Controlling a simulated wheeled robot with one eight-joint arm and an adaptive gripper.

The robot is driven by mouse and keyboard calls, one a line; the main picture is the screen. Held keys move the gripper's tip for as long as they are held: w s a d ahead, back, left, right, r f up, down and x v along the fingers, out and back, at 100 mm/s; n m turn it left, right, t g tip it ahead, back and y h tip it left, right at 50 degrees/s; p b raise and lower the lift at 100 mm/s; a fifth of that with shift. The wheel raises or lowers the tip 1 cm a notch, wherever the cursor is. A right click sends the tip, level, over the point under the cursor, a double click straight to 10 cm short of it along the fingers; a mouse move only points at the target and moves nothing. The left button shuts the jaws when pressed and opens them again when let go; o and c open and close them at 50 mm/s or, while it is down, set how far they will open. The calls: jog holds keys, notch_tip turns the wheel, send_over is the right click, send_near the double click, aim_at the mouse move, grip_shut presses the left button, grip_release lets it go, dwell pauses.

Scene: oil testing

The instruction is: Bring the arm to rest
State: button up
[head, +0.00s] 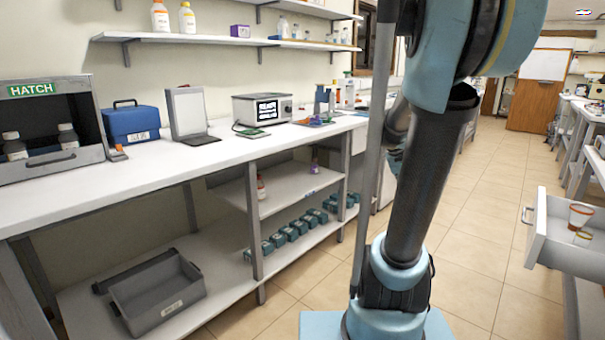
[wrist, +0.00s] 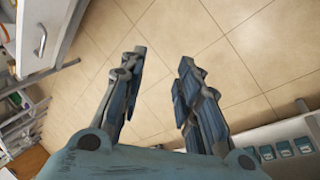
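My gripper (wrist: 160,75) shows in the wrist view with its two fingers apart and nothing between them. It hangs over the bare tiled floor (wrist: 215,45). In the head view my blue and black arm rises in front of the camera and bends at the top of the picture. The gripper's fingers cannot be made out in the head view.
A long white bench (head: 235,150) runs along the left with a HATCH box (head: 75,95), a blue case (head: 131,122) and a device with a screen (head: 262,109). A grey bin (head: 157,297) is on its lower shelf. An open drawer (head: 565,242) juts out at right. The aisle floor (head: 500,190) is clear.

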jog(key=s+a+f+n+t+y, duration=0.1)
jog(key=s+a+f+y, duration=0.1)
jog(key=s+a+f, duration=0.3)
jog(key=s+a+f+t+y, duration=0.1)
jog(key=s+a+f+y, duration=0.2)
jog(key=s+a, duration=0.6)
notch_tip(320, 180, down, 2)
jog(key=shift+s+a+f+n, duration=0.1)
jog(key=shift+s+a+n, duration=0.3)
jog(key=shift+a, duration=0.6)
